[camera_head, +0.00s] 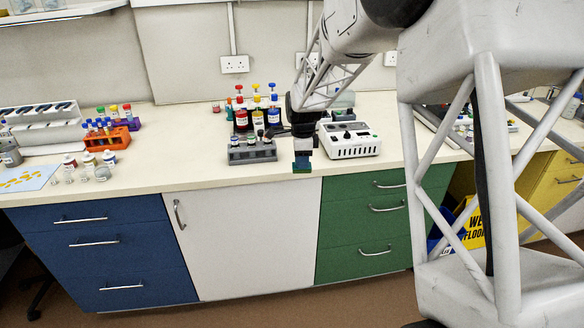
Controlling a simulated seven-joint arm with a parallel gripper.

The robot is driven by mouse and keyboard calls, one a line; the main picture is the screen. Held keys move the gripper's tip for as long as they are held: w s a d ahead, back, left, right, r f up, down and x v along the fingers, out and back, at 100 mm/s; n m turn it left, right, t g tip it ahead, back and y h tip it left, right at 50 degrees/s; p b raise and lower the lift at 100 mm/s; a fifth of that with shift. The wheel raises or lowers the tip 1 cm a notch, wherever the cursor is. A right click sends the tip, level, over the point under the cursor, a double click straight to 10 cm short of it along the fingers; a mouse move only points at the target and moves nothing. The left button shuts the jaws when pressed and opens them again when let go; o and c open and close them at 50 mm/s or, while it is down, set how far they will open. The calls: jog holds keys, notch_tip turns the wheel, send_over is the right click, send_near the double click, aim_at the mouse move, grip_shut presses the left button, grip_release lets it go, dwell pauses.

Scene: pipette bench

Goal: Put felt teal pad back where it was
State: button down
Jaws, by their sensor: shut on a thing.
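My gripper (302,158) points down over the front part of the bench, between the grey rack and the white device. It is shut on the felt teal pad (302,168), a small dark teal block at the fingertips. The pad is small in view, and I cannot tell whether it touches the bench top or hangs just above it. No marked spot for the pad can be made out.
The grey rack (252,155) with small vials stands left of my gripper, with coloured bottles (241,119) behind. The white device (350,142) is close on the right. An orange rack (107,140) stands far left. The bench (190,168) is clear left of the grey rack.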

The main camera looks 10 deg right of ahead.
jog(key=shift+n, duration=0.7)
jog(key=s, duration=0.3)
jog(key=s+a, duration=0.1)
jog(key=shift+s+f, duration=0.3)
jog(key=shift+f, duration=0.1)
jog(key=shift+w, duration=0.1)
jog(key=w, duration=0.5)
jog(key=w+f, duration=0.1)
jog(key=w, duration=1)
jog(key=shift+a+f, duration=0.1)
jog(key=shift+f, duration=0.15)
jog(key=shift+f, duration=1.75)
jog(key=shift+f, duration=0.15)
jog(key=c, duration=1)
grip_release()
